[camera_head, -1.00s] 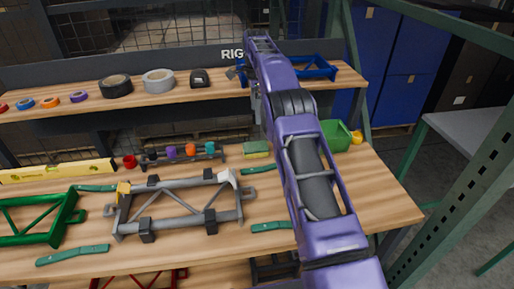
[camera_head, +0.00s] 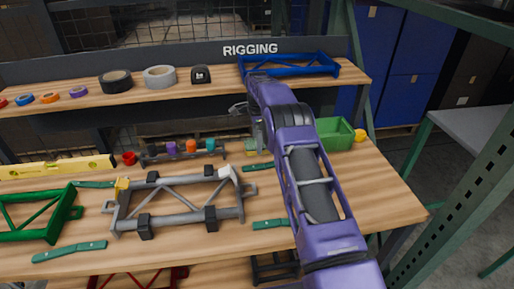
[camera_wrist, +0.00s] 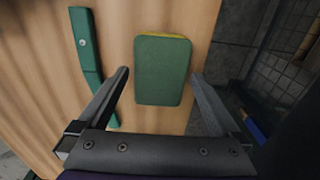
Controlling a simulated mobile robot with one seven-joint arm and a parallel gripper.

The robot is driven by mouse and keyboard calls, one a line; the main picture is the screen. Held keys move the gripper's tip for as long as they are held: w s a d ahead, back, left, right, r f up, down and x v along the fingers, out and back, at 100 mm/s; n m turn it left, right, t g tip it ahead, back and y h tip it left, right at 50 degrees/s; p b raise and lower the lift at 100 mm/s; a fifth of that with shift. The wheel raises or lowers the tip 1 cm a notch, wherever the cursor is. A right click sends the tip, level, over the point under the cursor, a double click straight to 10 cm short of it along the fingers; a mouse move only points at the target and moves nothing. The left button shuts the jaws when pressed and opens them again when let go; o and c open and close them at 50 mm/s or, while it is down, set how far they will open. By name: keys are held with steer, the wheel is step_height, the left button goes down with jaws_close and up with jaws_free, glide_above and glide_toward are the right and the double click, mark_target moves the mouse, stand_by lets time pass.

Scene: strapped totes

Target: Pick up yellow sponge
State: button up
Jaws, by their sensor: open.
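The sponge (camera_wrist: 163,72) lies on the wooden bench with its green face up. A thin yellow layer shows along its far edge in the wrist view. In the head view the sponge (camera_head: 251,146) is partly hidden by my arm's end. My gripper (camera_wrist: 160,74) is open and empty above the bench. Its two fingers stand one on each side of the sponge in the wrist view, with gaps on both sides. How high the fingertips are above the sponge is hard to tell.
A green-handled tool (camera_wrist: 88,55) lies left of the sponge in the wrist view. A green bin (camera_head: 334,135) stands to the right in the head view. A grey frame (camera_head: 180,203) and a rack of coloured items (camera_head: 183,150) are to the left. An upper shelf (camera_head: 130,97) runs behind.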

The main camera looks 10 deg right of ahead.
steer(key=shift+f, duration=0.6)
steer(key=c, duration=1.3)
step_height(320, 180, up, 10)
steer(key=shift+r+p, duration=0.1)
steer(key=shift+p, duration=0.3)
steer(key=o, duration=0.8)
steer(key=c, duration=0.5)
steer(key=shift+d, duration=0.1)
steer(key=shift+c, duration=0.2)
